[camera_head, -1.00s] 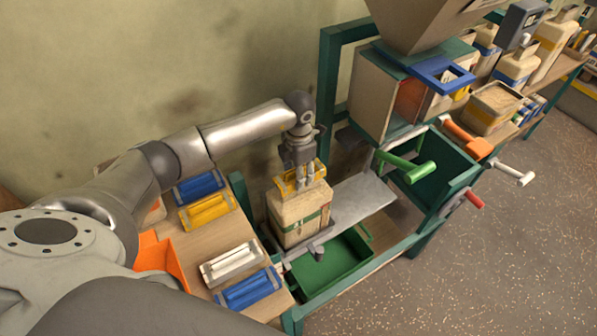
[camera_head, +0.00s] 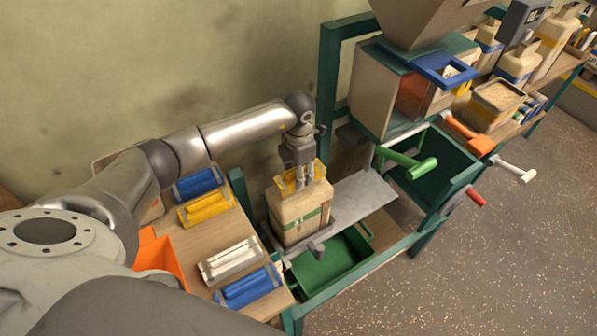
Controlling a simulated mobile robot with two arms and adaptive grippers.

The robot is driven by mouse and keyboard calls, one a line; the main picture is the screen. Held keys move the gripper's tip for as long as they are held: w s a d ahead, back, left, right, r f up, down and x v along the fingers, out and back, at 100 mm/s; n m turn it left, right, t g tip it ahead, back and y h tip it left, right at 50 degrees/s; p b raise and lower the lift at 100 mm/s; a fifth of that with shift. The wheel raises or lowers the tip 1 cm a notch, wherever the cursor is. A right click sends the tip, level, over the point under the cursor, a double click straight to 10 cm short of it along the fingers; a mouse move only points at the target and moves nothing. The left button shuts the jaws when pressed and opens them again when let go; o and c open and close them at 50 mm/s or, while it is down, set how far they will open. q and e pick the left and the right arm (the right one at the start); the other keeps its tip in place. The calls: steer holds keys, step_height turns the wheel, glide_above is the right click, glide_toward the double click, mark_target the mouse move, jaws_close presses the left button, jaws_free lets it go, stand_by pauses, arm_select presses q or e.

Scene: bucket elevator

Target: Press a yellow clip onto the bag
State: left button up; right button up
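A yellow clip (camera_head: 286,184) is at the top of the bag. My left gripper (camera_head: 306,184) points straight down at the bag's top, with its fingers at the clip. The fingers appear close together on the clip, though the contact is partly hidden. Another yellow clip (camera_head: 206,208) lies on the wooden table to the left. My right gripper is not in view.
Blue clips (camera_head: 249,287), (camera_head: 197,185) and a white clip (camera_head: 230,261) lie on the wooden table (camera_head: 200,240), beside an orange bin (camera_head: 160,257). A green tray (camera_head: 330,264) sits below the shelf (camera_head: 362,198). Green (camera_head: 408,165), orange (camera_head: 468,134), white and red handles stick out at the right.

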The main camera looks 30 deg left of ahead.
arm_select(q)
steer(key=o, duration=1.1)
steer(key=shift+c, duration=0.2)
step_height(320, 180, up, 12)
